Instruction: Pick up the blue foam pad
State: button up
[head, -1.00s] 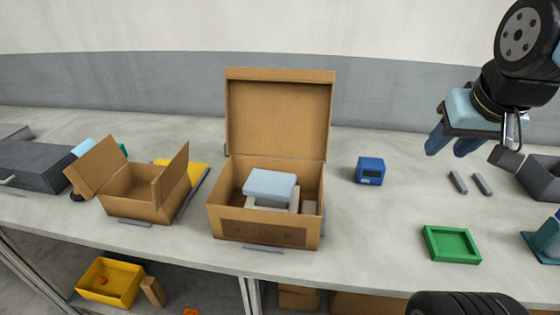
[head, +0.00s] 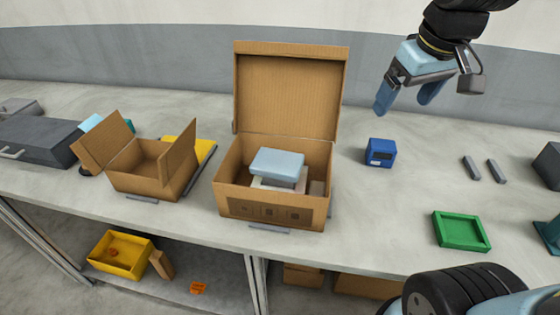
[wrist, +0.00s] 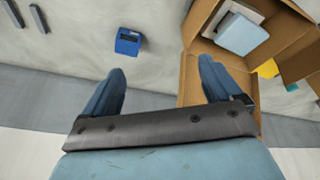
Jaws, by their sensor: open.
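The light blue foam pad (head: 277,164) lies on top of pale pieces inside the open cardboard box (head: 270,210) in the middle of the bench. It also shows in the wrist view (wrist: 242,34), at the upper right inside the box. My gripper (head: 405,106) is open and empty, up in the air to the right of the box's raised lid and above the bench. In the wrist view its two blue fingers (wrist: 160,85) are spread apart with bare bench between them. The gripper is well apart from the pad.
The box's raised lid (head: 290,90) stands upright at its back. A small blue device (head: 380,153) sits right of the box. A green tray (head: 461,245) and two grey bars (head: 484,168) lie farther right. A smaller open carton (head: 150,182) stands left. Bench between box and green tray is clear.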

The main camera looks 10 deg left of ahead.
jog(key=shift+o, duration=0.6)
jog(key=w+a+f+n+g, duration=0.1)
jog(key=w+a+n, duration=0.1)
jog(key=a, duration=0.4)
jog(key=w+a+f+n+g, duration=0.1)
jog(key=w+a+n, duration=0.1)
jog(key=a, duration=0.3)
jog(key=shift+w+a+f+n, duration=0.25)
jog(key=shift+a+n, duration=0.15)
jog(key=shift+n, duration=0.5)
jog(key=n+g, duration=0.2)
jog(key=n, duration=0.3)
send_over(278, 160)
notch_tip(278, 160, down, 5)
jog(key=shift+h, duration=0.4)
notch_tip(278, 160, down, 13)
jog(key=shift+f, duration=0.1)
jog(key=shift+c, duration=0.5)
jog(key=c, duration=0.6)
